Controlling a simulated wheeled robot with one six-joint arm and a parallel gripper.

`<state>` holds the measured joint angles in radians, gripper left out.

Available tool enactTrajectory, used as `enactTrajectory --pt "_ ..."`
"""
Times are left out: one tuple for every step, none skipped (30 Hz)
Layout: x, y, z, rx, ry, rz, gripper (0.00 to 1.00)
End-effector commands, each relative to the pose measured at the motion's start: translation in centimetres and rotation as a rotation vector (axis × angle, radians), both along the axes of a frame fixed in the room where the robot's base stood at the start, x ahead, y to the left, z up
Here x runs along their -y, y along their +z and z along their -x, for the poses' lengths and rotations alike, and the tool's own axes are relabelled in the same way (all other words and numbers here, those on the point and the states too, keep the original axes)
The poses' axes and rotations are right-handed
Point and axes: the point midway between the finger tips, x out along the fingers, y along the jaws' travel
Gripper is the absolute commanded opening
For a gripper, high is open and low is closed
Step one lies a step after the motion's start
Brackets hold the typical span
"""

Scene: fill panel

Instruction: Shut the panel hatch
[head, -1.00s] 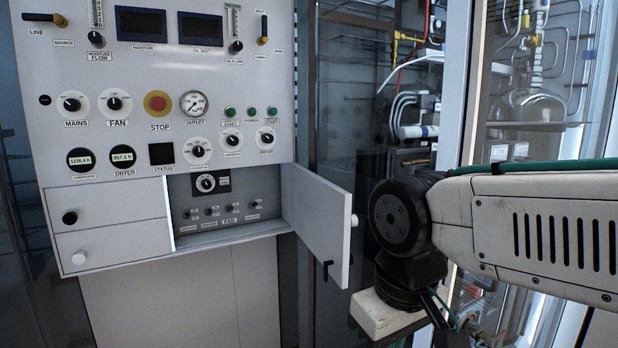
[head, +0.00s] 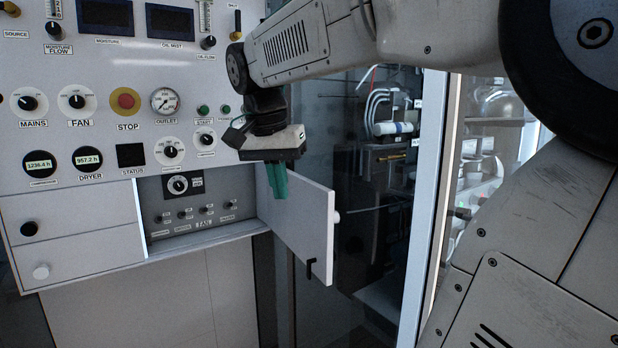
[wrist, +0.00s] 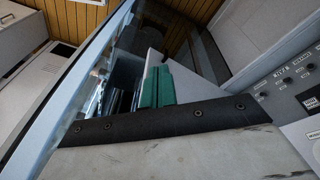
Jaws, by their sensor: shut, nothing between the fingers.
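The panel hatch (head: 298,222) is a white door standing open at the right of a lit recess in the white panel. It swings out toward me, with a white knob near its free edge and a small black catch at its lower edge. In the wrist view the green fingers (wrist: 156,86) overlap a pale slanted surface, probably the hatch (wrist: 152,64). I cannot tell whether they touch it.
The recess (head: 200,203) holds a dial and several small switches. Two closed drawers (head: 70,228) sit to its left. A red stop button (head: 125,100) and gauges are above. A pale upright frame (head: 425,200) and glazed pipework bay stand to the right.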

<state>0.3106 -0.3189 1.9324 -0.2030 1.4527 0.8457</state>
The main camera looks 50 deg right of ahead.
Motion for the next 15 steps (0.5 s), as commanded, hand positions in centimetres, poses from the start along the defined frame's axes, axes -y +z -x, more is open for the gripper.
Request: enactTrajectory --pt "2.9 1.6 -1.6 0.009 -0.151 0.022 0.0" --pt "4.4 2.4 -2.2 0.016 -0.238 0.035 0.0" --pt "6.3 3.4 -2.9 0.027 -0.343 0.053 0.0" --pt "7.6 4.1 -3.3 0.035 -0.417 0.066 0.0" --pt "8.8 4.6 -3.6 0.042 -0.482 0.078 0.0" --pt "10.3 5.2 -4.0 0.05 -0.561 0.092 0.0" --pt "11.2 5.6 -4.1 0.058 -0.612 0.102 0.0" --pt "12.0 6.0 -4.3 0.064 -0.656 0.111 0.0" --pt "12.9 6.3 -4.4 0.069 -0.704 0.12 0.0" --pt "13.4 6.5 -4.5 0.074 -0.733 0.125 0.0" --pt "13.8 6.7 -4.5 0.078 -0.754 0.13 0.0" --pt "14.2 6.7 -4.5 0.081 -0.776 0.134 0.0" --pt "14.4 6.6 -4.5 0.082 -0.786 0.136 0.0" --pt "14.6 6.4 -4.5 0.082 -0.792 0.138 0.0" --pt "14.8 6.1 -4.4 0.082 -0.797 0.138 0.0"
